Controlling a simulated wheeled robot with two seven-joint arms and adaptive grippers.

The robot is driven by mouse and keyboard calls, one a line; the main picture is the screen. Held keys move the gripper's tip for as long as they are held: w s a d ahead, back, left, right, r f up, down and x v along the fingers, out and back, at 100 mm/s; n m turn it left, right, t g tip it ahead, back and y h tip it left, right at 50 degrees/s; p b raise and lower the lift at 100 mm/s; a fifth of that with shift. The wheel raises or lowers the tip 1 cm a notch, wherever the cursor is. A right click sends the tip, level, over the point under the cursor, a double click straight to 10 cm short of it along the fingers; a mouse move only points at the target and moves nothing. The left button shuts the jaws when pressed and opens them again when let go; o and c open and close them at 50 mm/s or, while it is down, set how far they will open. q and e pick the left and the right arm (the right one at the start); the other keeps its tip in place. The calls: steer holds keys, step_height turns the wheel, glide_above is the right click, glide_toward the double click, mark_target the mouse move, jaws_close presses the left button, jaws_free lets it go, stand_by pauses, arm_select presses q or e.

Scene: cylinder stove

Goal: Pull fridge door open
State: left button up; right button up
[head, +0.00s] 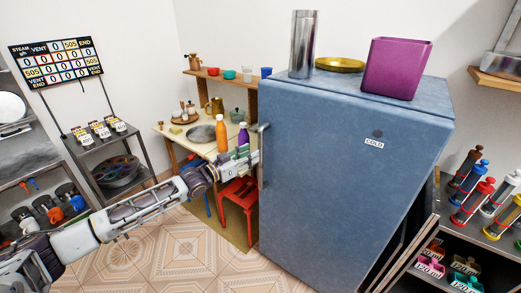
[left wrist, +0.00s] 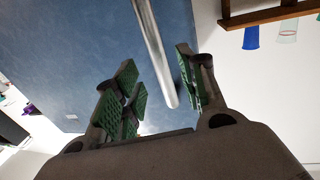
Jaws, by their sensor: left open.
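The blue fridge door (head: 325,175), with a "COLD" label (head: 374,143), fills the middle of the head view, with no visible gap at its edge. Its metal handle (head: 263,155) runs upright along the door's left edge. My left gripper (head: 252,160) is at the handle, its tips partly hard to make out in the head view. In the left wrist view the green-padded fingers (left wrist: 158,92) are open, and the bar-shaped handle (left wrist: 155,50) reaches between them with room on the sides. The blue door surface (left wrist: 80,50) lies behind. My right gripper is not in view.
On the fridge top stand a steel cylinder (head: 304,44), a gold dish (head: 340,65) and a purple bin (head: 397,68). A red stool (head: 238,205) and a small table (head: 175,142) with bottles are left of the fridge. A rack (head: 440,225) stands at right. Tiled floor in front is clear.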

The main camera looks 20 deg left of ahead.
mark_target(260, 149)
arm_select(q)
steer(key=shift+x, duration=3.1)
steer(key=shift+c, duration=0.2)
jaws_close()
